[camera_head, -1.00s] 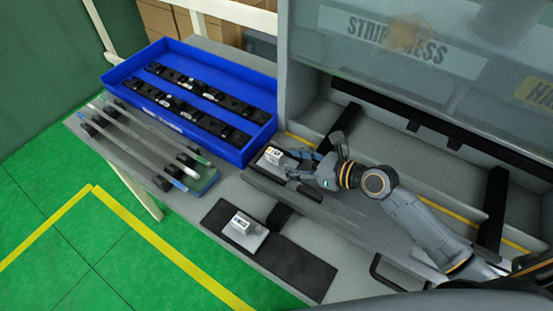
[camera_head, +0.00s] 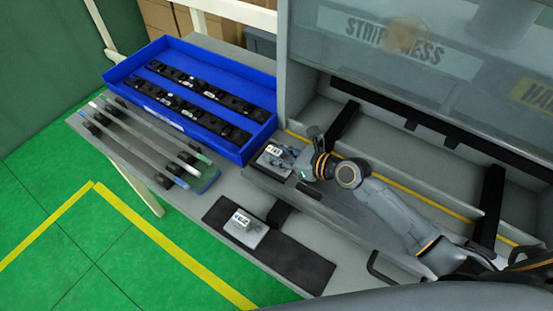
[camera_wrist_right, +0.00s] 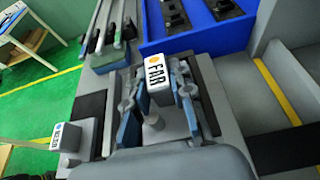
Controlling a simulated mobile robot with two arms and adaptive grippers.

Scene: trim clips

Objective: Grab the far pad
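The far pad (camera_wrist_right: 157,76) is a small light block with an orange mark and the word FAR on its top. In the head view the far pad (camera_head: 270,154) sits at the bench's inner side, just right of the blue tray. My right gripper (camera_wrist_right: 160,88) is open, with its fingers on either side of the far pad; I cannot tell whether they touch it. In the head view my right gripper (camera_head: 285,158) partly covers the pad. A second similar pad (camera_head: 244,227) sits on a dark mat and also shows in the right wrist view (camera_wrist_right: 68,138). My left gripper is not in view.
A blue tray (camera_head: 122,76) holds rows of black clips. Several long strips (camera_head: 140,133) lie on supports at the left of the bench. The dark mat (camera_head: 300,263) lies at the front. The grey press (camera_head: 300,60) stands behind, with dark bars on its bed.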

